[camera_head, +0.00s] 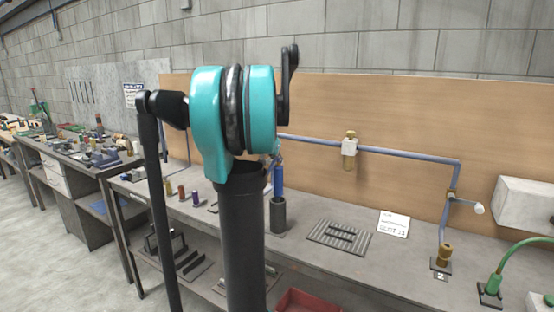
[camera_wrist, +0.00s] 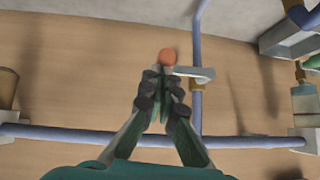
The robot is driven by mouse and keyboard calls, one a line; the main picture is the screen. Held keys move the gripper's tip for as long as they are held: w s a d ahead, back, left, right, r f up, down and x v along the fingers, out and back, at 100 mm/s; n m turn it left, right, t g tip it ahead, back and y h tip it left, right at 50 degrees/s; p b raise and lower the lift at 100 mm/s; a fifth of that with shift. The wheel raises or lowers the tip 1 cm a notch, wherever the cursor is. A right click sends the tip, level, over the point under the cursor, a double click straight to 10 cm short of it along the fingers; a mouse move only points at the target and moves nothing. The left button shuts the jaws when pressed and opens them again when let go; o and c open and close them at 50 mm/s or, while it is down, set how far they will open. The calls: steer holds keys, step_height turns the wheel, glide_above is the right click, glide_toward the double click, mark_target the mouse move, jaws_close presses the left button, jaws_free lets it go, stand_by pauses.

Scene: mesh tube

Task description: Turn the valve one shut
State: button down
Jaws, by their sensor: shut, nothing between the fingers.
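In the wrist view my gripper (camera_wrist: 162,82) is shut and empty, its fingers together in front of the brown board. A round orange piece (camera_wrist: 167,57) shows just beyond the fingertips; I cannot tell whether they touch it. A pale lever handle (camera_wrist: 195,73) lies beside it, across a blue upright pipe (camera_wrist: 197,105). No number is readable there, so I cannot confirm that this is valve one. In the head view my arm hides the gripper and this handle. Another valve with a white handle (camera_head: 479,208) is at the right, above a plate marked 2 (camera_head: 440,276).
A blue pipe (camera_head: 405,155) runs along the board, with a brass and white fitting (camera_head: 349,148). The bench (camera_head: 340,270) holds a grey slotted plate (camera_head: 339,236), a white card (camera_head: 394,223) and a green hose (camera_head: 505,262). A white box (camera_head: 525,205) stands far right.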

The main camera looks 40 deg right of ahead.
stand_by(0.7)
steer(key=d+r+v, duration=0.1)
steer(key=r+v, duration=0.1)
steer(key=v, duration=1)
steer(key=shift+w+r, duration=0.25)
steer(key=shift+w, duration=0.05)
steer(key=s+a+f+n+y, duration=0.2)
steer(key=a+f+n, duration=0.2)
steer(key=a+f, duration=0.7)
steer(key=s+a+f+n+y, duration=0.2)
steer(key=a+f+n, duration=0.1)
steer(key=a+f, duration=0.85)
steer(key=s+a+f+n+y, duration=0.4)
steer(key=s+a+f+n, duration=0.3)
steer(key=s+a+f, duration=0.7)
steer(key=shift+s+a+f, duration=0.3)
steer(key=shift+s+a, duration=0.4)
steer(key=shift+a, duration=0.4)
